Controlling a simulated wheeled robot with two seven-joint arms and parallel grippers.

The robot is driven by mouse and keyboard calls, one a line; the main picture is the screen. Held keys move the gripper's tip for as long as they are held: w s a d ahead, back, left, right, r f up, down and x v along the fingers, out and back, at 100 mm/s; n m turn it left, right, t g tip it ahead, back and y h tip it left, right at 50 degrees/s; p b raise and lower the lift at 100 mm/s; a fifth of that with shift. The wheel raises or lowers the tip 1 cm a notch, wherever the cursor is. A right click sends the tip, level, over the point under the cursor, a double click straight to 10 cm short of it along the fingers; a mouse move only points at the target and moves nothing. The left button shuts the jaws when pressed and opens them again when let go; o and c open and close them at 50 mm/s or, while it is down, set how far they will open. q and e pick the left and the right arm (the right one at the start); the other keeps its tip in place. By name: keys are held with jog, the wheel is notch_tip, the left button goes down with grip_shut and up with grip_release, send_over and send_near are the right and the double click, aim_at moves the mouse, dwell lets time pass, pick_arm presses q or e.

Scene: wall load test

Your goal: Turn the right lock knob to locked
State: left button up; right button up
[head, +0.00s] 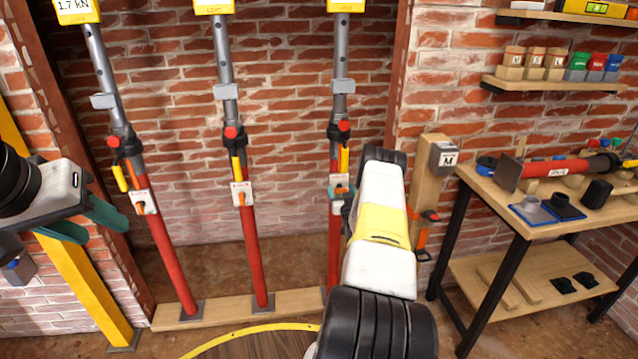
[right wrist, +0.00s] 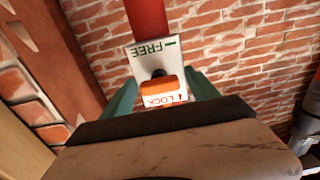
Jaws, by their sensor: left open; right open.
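The right prop (head: 335,230) is a red and grey post standing upright, with a white lock plate (head: 337,179) partly hidden by my right gripper. In the right wrist view the plate (right wrist: 145,52) reads FREE and LOCK. The orange lock knob (right wrist: 160,93) sits on a dark hub and covers part of the LOCK end. My right gripper (right wrist: 162,98) is open, its teal fingers on either side of the knob, seemingly with gaps. Whether they touch the plate I cannot tell. My left gripper (head: 92,225) is open and empty at the far left.
A left prop (head: 165,250) and a middle prop (head: 252,245) have similar lock plates. All stand on a wooden sill (head: 220,311). A wooden post with an "M" box (head: 444,158) and a workbench (head: 510,203) stand right. A yellow post (head: 85,290) is at left.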

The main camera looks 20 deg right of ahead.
jog(key=c, duration=1.4)
jog(key=shift+o, duration=0.2)
jog(key=n, duration=0.5)
jog(key=shift+a, duration=0.1)
jog(key=n, duration=0.4)
jog(key=shift+f+n, duration=0.1)
jog(key=shift+n, duration=0.2)
jog(key=n, duration=0.4)
jog(key=shift+f+n, duration=0.1)
jog(key=shift+n, duration=2)
